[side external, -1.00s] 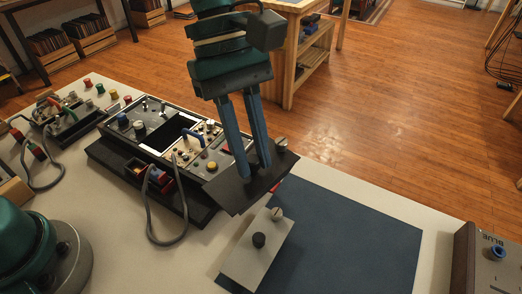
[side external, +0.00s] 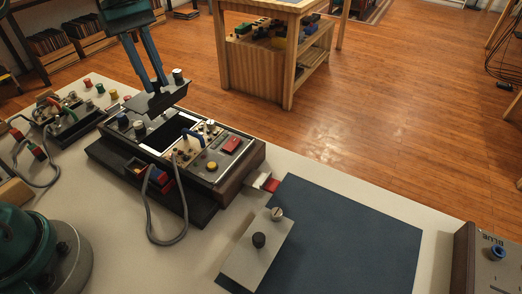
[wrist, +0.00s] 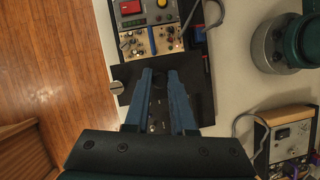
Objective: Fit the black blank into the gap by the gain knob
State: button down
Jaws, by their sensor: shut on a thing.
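My gripper (side external: 155,86) is shut on the black blank (side external: 160,99), a flat dark plate held tilted above the left part of the rack. A pale-topped screw or knob (side external: 178,76) stands at the plate's far corner. The wrist view shows my gripper (wrist: 160,74) with the blank (wrist: 127,73) across its fingertips, covering much of the rack beneath. The dark gap (side external: 171,133) lies open in the rack's top, apart from the blank. Left of it are a pale-topped knob (side external: 139,127) and a dark-topped knob (side external: 123,120). I cannot read which is gain.
The rack (side external: 255,158) has modules with a blue handle (side external: 194,134) and a red part (side external: 231,145) right of the gap. A grey cable (side external: 183,215) loops in front. A grey panel with a black knob (side external: 240,262) lies partly on the blue mat (side external: 340,240).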

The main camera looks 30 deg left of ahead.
aim_at(155, 94)
jog(key=shift+f, duration=0.1)
jog(key=shift+f, duration=2.8)
jog(key=shift+f, duration=2)
jog(key=c, duration=0.7)
grip_release()
jog(key=shift+v, duration=2.5)
